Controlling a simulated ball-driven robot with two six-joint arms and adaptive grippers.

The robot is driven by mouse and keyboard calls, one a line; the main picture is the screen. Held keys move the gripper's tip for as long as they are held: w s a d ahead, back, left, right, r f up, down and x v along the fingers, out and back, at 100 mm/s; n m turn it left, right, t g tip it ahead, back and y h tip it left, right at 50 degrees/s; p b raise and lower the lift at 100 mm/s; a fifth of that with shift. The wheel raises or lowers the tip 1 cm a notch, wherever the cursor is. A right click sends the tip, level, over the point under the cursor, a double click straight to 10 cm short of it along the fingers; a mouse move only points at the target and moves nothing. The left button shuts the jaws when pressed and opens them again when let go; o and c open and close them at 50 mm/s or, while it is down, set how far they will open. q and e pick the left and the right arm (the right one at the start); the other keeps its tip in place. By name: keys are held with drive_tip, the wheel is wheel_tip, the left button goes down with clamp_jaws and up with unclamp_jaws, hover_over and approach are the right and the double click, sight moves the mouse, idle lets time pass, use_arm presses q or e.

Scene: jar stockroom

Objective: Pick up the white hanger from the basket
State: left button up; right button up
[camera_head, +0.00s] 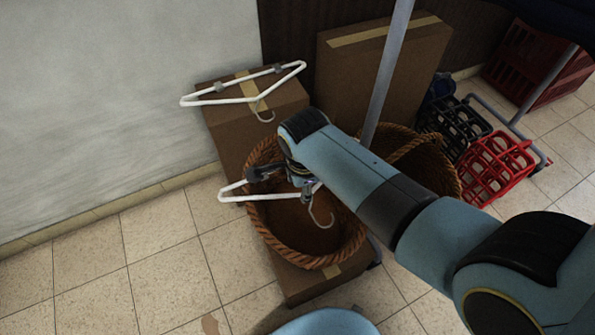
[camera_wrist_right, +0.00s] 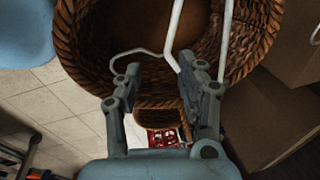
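A white hanger (camera_head: 262,197) lies over the round brown wicker basket (camera_head: 302,257), one end sticking out past the left rim and its metal hook hanging over the inside. My right gripper (camera_head: 272,174) is over the basket at this hanger, partly hiding it. In the right wrist view, my right gripper (camera_wrist_right: 167,76) is open, its fingers wide apart. The hanger (camera_wrist_right: 174,30) shows between and beside the fingers, close to the right-hand one. The wicker basket (camera_wrist_right: 85,45) is beyond. A second white hanger (camera_head: 232,101) rests on a cardboard box. My left gripper is not in view.
The cardboard box (camera_head: 228,128) stands behind the basket, a larger box (camera_head: 345,75) at the back. Another wicker basket (camera_head: 436,165) is to the right, partly hidden by my arm. Red crate (camera_head: 492,165) and black crate (camera_head: 455,125) stand farther right. Tiled floor at left is free.

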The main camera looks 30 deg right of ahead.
drive_tip(key=w+a+r+m, duration=0.1)
drive_tip(key=w+m, duration=0.1)
drive_tip(key=b, duration=0.7)
hover_over(291, 194)
drive_tip(key=s, duration=0.1)
wheel_tip(291, 194, down, 6)
drive_tip(key=shift+a+f+m+b, duration=0.2)
drive_tip(key=shift+f+m+b, duration=0.1)
drive_tip(key=shift+f+b, duration=0.7)
drive_tip(key=shift+w+f+b, duration=0.2)
drive_tip(key=shift+f+b, duration=0.65)
drive_tip(key=shift+b, duration=0.2)
drive_tip(key=shift+w+d+f+b, duration=0.1)
drive_tip(key=shift+w+f+b, duration=0.05)
drive_tip(key=shift+f+b, duration=0.15)
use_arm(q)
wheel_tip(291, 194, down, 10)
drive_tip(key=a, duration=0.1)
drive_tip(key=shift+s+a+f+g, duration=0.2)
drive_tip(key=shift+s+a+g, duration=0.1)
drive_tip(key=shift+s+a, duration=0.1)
use_arm(e)
drive_tip(key=shift+r, duration=0.1)
clamp_jaws()
